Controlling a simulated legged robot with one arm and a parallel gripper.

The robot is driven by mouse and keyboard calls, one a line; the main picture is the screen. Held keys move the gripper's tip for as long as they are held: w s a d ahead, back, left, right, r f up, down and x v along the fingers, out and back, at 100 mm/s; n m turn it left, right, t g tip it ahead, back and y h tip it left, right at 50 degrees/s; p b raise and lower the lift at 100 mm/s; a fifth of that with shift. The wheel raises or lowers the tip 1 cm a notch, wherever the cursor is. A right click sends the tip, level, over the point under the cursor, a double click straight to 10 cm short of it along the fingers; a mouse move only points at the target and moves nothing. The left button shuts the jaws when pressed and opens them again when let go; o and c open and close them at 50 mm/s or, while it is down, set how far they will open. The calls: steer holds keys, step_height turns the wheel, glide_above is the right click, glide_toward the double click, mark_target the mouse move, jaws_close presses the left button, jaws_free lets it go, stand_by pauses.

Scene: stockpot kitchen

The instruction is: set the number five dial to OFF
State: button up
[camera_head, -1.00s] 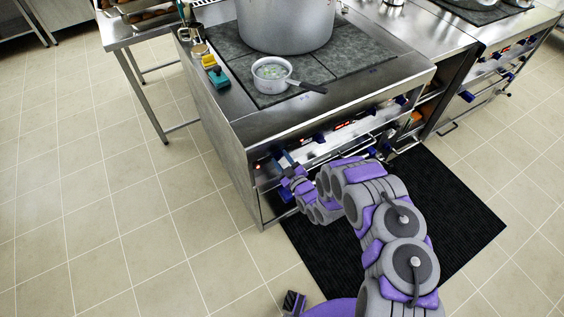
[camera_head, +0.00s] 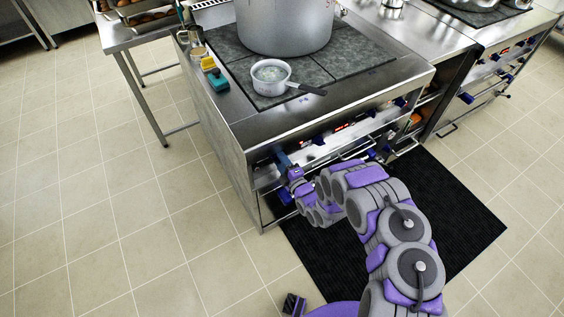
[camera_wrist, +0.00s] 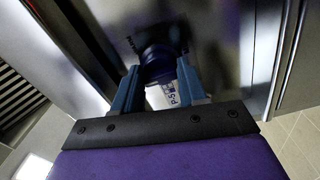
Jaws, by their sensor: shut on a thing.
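My gripper (camera_head: 283,163) is at the left end of the stove's front panel, at the leftmost dial. In the wrist view, the two blue fingers of my gripper (camera_wrist: 157,88) are shut on a dark blue dial (camera_wrist: 158,58), one finger on each side.
Other blue dials, such as one (camera_head: 319,139), sit further right along the front panel. A small saucepan (camera_head: 270,77) and a large stockpot (camera_head: 285,25) stand on the cooktop. A black mat (camera_head: 460,210) lies on the floor under my arm.

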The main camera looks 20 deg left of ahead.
steer(key=shift+s+a+n, duration=0.15)
steer(key=shift+s+n, duration=0.1)
steer(key=shift+n, duration=0.85)
steer(key=shift+f, duration=0.1)
steer(key=o, duration=1)
steer(key=shift+w, duration=0.1)
steer(key=shift+o, duration=0.2)
steer(key=p+v, duration=0.2)
steer(key=v, duration=1.5)
